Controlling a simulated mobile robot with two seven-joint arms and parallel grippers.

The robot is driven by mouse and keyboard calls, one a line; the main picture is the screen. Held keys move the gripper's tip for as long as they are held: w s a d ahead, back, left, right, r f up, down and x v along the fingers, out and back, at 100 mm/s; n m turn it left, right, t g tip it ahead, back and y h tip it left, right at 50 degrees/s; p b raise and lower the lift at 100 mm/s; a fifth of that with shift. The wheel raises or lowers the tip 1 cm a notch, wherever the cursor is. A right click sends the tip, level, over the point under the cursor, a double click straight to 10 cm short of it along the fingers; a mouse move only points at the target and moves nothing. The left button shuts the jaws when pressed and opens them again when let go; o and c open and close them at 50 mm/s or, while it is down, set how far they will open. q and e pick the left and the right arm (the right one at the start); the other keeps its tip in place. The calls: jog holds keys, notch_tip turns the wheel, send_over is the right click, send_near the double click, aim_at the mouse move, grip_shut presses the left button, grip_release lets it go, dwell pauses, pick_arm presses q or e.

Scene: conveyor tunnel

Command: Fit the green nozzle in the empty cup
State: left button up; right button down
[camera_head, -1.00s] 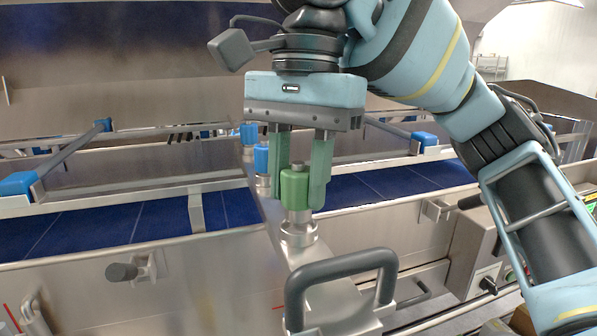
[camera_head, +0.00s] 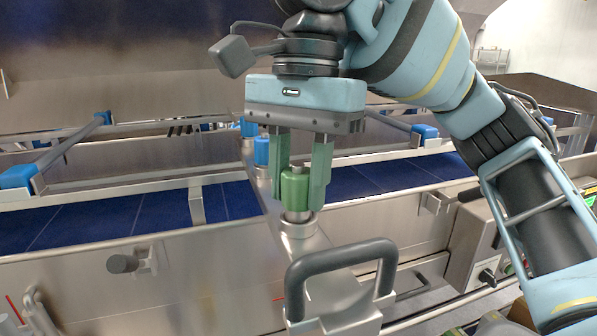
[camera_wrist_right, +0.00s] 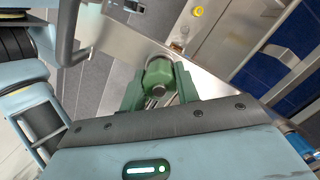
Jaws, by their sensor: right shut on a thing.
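The green nozzle (camera_head: 295,190) is upright, with a metal tip on top and a short metal stem below. My right gripper (camera_head: 300,196) is shut on it, one green finger on each side. In the right wrist view the nozzle (camera_wrist_right: 158,74) sits between the fingers (camera_wrist_right: 160,90). The metal cup (camera_head: 299,230) stands on the steel bar directly under the nozzle. The stem's lower end meets the cup's top; I cannot tell how deep it is. My left gripper is not in view.
Blue-topped nozzles (camera_head: 261,152) stand in a row behind on the same bar. A dark grey handle (camera_head: 342,262) rises in front of the cup. A blue conveyor belt (camera_head: 90,222) with rails runs behind. A control box with a knob (camera_head: 487,277) is at the right.

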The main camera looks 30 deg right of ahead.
aim_at(300, 163)
jog(key=shift+f, duration=0.55)
jog(key=c, duration=0.9)
grip_release()
jog(key=shift+c, duration=0.2)
jog(key=shift+r, duration=0.1)
jog(key=shift+w+d+r, duration=0.1)
jog(key=shift+d+r, duration=0.1)
jog(key=shift+r, duration=1.7)
jog(key=shift+w+d+r, duration=0.1)
jog(key=shift+d+r, duration=0.1)
jog(key=shift+r, duration=1.7)
